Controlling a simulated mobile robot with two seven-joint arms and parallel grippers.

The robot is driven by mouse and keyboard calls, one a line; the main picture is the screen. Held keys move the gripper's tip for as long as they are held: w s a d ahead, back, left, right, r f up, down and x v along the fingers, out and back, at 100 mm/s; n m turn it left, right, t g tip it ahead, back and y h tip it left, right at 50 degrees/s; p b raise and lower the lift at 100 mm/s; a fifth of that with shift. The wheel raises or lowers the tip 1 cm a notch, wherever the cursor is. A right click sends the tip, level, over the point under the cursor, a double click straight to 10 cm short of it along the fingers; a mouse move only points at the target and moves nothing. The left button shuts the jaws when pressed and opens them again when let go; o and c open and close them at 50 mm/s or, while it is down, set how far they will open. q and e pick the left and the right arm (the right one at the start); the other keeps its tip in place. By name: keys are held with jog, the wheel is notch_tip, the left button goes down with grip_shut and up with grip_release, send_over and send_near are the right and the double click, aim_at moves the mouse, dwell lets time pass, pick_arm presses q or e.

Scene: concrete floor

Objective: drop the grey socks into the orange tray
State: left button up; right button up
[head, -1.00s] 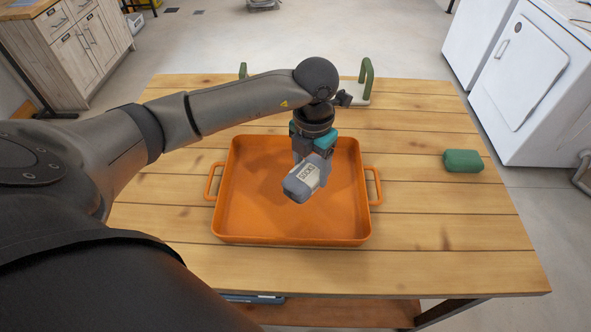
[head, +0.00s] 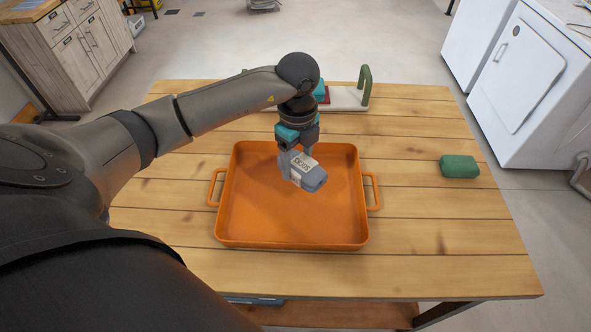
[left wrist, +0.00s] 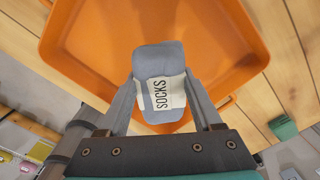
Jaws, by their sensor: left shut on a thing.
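The grey socks (head: 312,178) are a rolled bundle with a pale paper band marked SOCKS. My left gripper (head: 293,168) is shut on them and holds them above the orange tray (head: 262,235). In the left wrist view the socks (left wrist: 158,60) sit between the two fingers of the left gripper (left wrist: 165,100), with the tray (left wrist: 100,60) beneath. The tray is rectangular with a handle on each side, and no other thing shows in it. My right gripper is not in view.
A green bundle (head: 459,166) lies on the wooden table (head: 450,220) right of the tray. A pale carrier with a green handle (head: 364,86) stands at the back, partly hidden by my arm. White machines (head: 530,80) stand beyond the table on the right.

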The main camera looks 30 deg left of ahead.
pick_arm(q)
jog(key=b, duration=0.5)
send_over(297, 195)
jog(key=shift+f, duration=3)
jog(key=o, duration=1.4)
notch_tip(297, 195, up, 15)
jog(key=shift+r+p, duration=0.2)
jog(key=shift+p, duration=0.6)
